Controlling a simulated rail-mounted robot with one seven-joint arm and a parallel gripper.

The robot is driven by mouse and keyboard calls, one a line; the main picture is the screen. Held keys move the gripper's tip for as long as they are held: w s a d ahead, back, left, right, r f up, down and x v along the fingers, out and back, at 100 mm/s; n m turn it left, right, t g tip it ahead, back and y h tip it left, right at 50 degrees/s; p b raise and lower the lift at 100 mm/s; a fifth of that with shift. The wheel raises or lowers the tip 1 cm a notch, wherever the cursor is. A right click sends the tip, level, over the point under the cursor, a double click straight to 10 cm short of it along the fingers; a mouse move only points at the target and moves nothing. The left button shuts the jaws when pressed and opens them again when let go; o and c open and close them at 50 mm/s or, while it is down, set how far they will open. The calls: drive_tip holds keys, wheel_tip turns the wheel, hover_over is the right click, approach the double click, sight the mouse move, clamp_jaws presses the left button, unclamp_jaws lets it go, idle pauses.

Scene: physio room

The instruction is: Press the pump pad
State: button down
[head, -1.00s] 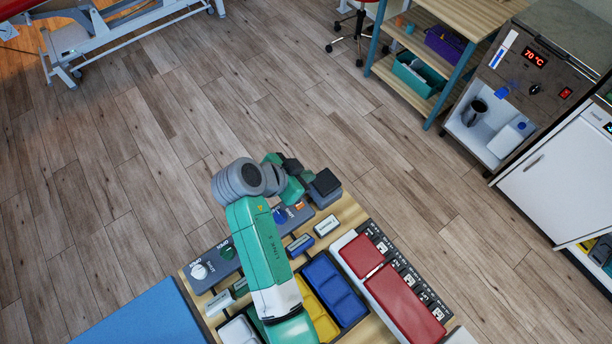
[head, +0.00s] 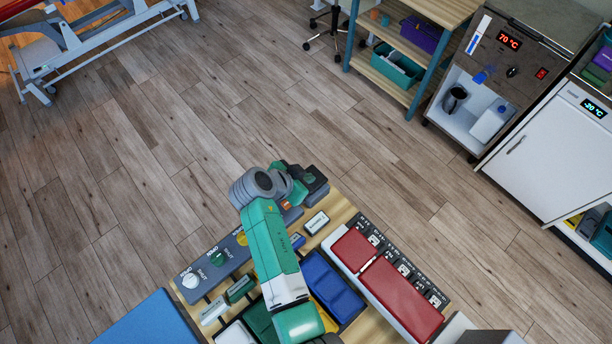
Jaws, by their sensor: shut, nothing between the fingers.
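The pump pad appears to be the dark square block (head: 317,187) at the far corner of the wooden bench top, beyond the row of knobs; it is partly covered. My arm reaches over the bench from the front. My gripper (head: 300,173) is at its far end, close beside and over the block. The fingertips are largely hidden behind the wrist; the gripper is shut and empty. I cannot tell whether it touches the pad.
A blue case (head: 331,287) and a long red-topped unit (head: 402,299) fill the bench's right side. Small labelled blocks lie between. A blue pad (head: 149,322) is at lower left. Open floor (head: 200,120) lies beyond the bench. A cabinet (head: 540,160) stands far right.

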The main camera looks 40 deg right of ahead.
wheel_tip(320, 180, down, 3)
drive_tip(key=b, duration=0.3)
drive_tip(key=shift+f, duration=0.2)
drive_tip(key=shift+s+f, duration=0.1)
drive_tip(key=shift+f, duration=0.05)
wheel_tip(320, 180, up, 6)
drive_tip(key=p, duration=0.4)
drive_tip(key=v, duration=0.9)
drive_tip(key=shift+a, duration=0.35)
drive_tip(key=shift+w+f, duration=0.1)
drive_tip(key=shift+w, duration=0.1)
